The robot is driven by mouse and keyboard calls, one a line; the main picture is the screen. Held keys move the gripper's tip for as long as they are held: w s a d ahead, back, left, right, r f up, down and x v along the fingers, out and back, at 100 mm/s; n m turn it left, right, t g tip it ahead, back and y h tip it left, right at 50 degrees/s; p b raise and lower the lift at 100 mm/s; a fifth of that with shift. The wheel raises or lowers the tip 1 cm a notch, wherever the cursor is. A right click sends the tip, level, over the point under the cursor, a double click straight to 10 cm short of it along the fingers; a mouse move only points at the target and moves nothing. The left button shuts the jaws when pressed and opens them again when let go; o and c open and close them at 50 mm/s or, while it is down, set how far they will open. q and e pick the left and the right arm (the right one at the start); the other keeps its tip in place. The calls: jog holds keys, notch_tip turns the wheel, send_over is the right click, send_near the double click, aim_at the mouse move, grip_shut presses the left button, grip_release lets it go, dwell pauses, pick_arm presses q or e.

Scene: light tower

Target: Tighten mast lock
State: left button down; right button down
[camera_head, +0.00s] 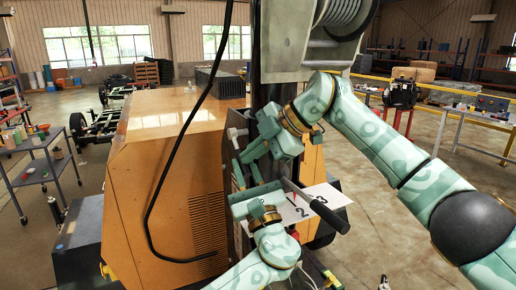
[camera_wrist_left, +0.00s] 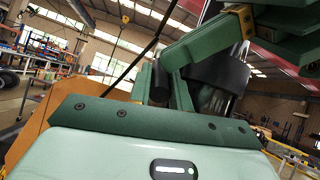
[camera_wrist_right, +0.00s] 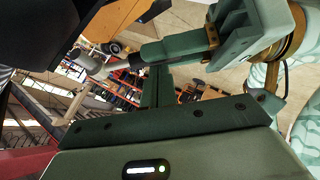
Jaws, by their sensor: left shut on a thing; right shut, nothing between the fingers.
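A pale grey knob on a short shaft, which looks like the mast lock (camera_wrist_right: 92,64), shows at the upper left in the right wrist view; a pale piece by the mast (camera_head: 236,133) may be the same part. My right gripper (camera_head: 246,156) is shut and empty, its fingertips close to the knob; contact is unclear. My left gripper (camera_head: 236,200) is lower, beside the numbered plate, shut on a dark cylindrical part (camera_wrist_left: 160,86). Most of that part is hidden by the fingers.
The orange housing (camera_head: 160,150) fills the left of the mast, with a black cable (camera_head: 178,140) hanging in front. A white numbered plate (camera_head: 325,195) and a black bar handle (camera_head: 318,206) lie right of my left gripper. A winch drum (camera_head: 342,12) hangs above.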

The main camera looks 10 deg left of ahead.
pick_arm(q)
jog(key=shift+s+d+r+y, duration=0.15)
jog(key=shift+y, duration=0.15)
pick_arm(e)
jog(key=shift+w+d+f+t, duration=0.1)
jog(key=shift+w+f+t, duration=0.2)
jog(key=shift+f, duration=0.5)
pick_arm(q)
jog(key=c, duration=1.6)
grip_release()
jog(key=o, duration=0.3)
jog(key=shift+a, duration=0.2)
pick_arm(e)
jog(key=shift+w, duration=0.15)
pick_arm(q)
jog(key=shift+d, duration=0.15)
pick_arm(e)
jog(key=shift+r+y, duration=0.1)
jog(key=shift+y, duration=0.2)
